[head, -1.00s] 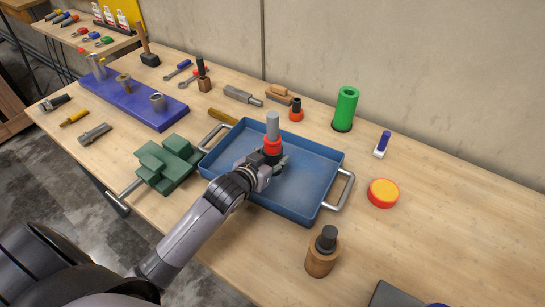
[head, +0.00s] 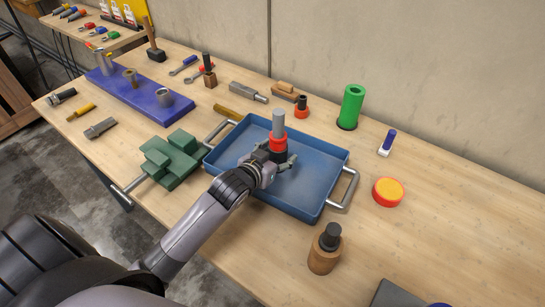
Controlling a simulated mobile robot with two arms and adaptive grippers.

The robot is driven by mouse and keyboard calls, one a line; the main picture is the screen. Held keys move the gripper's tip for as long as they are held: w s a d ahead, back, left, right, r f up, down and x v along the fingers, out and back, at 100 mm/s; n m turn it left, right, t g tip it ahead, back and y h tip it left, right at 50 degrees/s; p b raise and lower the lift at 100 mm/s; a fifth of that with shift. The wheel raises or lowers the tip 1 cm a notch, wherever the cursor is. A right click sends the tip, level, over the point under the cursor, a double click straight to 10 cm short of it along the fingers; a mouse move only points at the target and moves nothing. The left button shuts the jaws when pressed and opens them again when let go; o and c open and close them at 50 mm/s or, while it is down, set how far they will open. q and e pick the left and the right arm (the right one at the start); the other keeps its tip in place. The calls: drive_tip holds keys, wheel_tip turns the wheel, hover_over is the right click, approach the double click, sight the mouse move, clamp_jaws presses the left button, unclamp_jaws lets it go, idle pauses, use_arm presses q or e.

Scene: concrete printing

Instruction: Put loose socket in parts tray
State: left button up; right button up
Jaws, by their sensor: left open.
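A socket-like piece (head: 278,125), grey on top with a red band and a dark lower part, stands upright over the blue parts tray (head: 325,165). My left gripper (head: 272,160) is over the tray, low down, with its open fingers around the dark lower part of this piece. The fingers and wrist hide its bottom, so I cannot tell whether it rests on the tray floor. The rest of the visible tray floor is bare. My right gripper is not in view.
A green vise (head: 168,160) is left of the tray. Behind the tray are a small red-and-black piece (head: 302,107) and a green cylinder (head: 351,106). A red-and-yellow button (head: 388,191) and a wooden holder (head: 324,254) are at right. A blue rack (head: 135,100) stands at back left.

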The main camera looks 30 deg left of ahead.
use_arm(q)
drive_tip(key=v, duration=1)
drive_tip(key=shift+s+b, duration=0.25)
drive_tip(key=shift+b, duration=0.15)
drive_tip(key=shift+v, duration=0.8)
drive_tip(key=shift+w+r, duration=0.1)
drive_tip(key=shift+r, duration=0.05)
